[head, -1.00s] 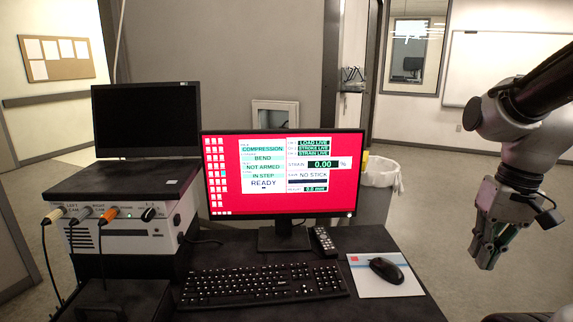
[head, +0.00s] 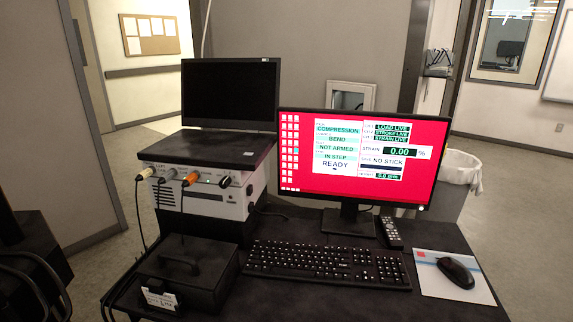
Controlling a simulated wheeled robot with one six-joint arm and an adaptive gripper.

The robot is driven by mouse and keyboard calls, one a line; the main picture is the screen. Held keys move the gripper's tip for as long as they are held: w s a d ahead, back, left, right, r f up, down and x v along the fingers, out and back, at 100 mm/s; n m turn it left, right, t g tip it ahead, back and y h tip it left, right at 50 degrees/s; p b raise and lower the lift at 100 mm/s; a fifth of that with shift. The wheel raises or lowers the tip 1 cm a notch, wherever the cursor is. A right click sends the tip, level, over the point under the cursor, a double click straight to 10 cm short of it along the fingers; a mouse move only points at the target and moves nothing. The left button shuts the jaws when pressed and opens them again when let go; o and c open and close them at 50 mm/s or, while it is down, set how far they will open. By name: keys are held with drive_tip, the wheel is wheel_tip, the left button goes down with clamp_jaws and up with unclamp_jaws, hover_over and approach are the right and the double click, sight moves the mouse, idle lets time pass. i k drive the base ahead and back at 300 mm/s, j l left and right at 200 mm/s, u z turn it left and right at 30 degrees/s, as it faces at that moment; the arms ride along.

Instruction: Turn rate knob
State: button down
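A black knob (head: 227,181) sits at the right end of the upper front panel of a white instrument box (head: 240,206). It looks like the rate knob, but its label is too small to read. A monitor (head: 362,155) with a red screen shows COMPRESSION, BEND, NOT ARMED, IN STEP, READY, and strain 0.00 %. My gripper is not in view.
A dark laptop-like screen (head: 231,93) stands on the box. A black case with a handle (head: 186,272) lies in front of it. A keyboard (head: 328,264), remote (head: 390,232) and mouse (head: 456,272) lie on the dark desk (head: 285,303). A bin (head: 457,172) stands behind.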

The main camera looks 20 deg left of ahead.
sight(224, 184)
drive_tip(key=k+u, duration=0.2)
drive_tip(key=u, duration=0.45)
drive_tip(key=k+u, duration=0.1)
drive_tip(key=u, duration=1)
drive_tip(key=i+j+z, duration=0.15)
drive_tip(key=j, duration=0.35)
drive_tip(key=k, duration=0.05)
